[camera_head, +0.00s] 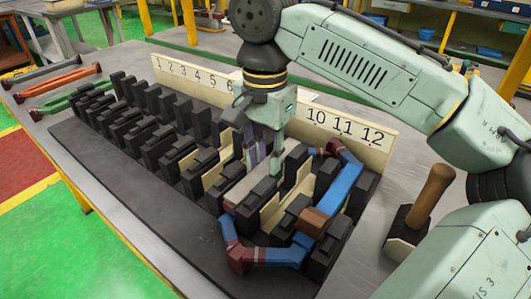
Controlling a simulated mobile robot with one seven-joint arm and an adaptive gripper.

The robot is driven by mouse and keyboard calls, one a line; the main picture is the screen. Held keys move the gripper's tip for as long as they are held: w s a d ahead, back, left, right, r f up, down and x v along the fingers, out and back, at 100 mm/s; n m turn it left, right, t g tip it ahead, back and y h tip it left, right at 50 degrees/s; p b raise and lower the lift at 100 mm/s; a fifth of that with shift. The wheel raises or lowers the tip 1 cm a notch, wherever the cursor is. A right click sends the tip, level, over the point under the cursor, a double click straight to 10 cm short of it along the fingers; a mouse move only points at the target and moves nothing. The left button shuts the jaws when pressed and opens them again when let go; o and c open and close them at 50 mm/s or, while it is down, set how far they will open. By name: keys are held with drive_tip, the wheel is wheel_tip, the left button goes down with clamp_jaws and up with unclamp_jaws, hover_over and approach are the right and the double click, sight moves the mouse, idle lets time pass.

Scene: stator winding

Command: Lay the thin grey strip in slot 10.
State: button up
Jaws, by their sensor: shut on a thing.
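A dark stator block (150,205) lies on the bench, with rows of black teeth and a board with slot numbers (345,130) behind it. My gripper (277,168) points down among the teeth, left of the number 10. It is shut on the grey strip (248,186), a pale grey piece running lengthwise between the teeth right at the fingertips. My fingers and the teeth hide part of it. I cannot tell whether it is touching the slot floor. My wrist hides the board's numbers between 6 and 10.
A blue coil with dark red bends (338,190) loops around teeth at the right end. Cream liners (272,213) stand in nearby slots. A wooden-handled mallet (432,195) stands at right. Orange and green coils (58,80) lie at far left.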

sight(265, 167)
drive_tip(key=o, duration=1.1)
drive_tip(key=shift+r+p, duration=0.45)
drive_tip(key=shift+r+p, duration=0.35)
drive_tip(key=shift+p, duration=0.05)
wheel_tip(265, 167, up, 8)
drive_tip(key=p, duration=0.7)
drive_tip(key=shift+f, duration=0.2)
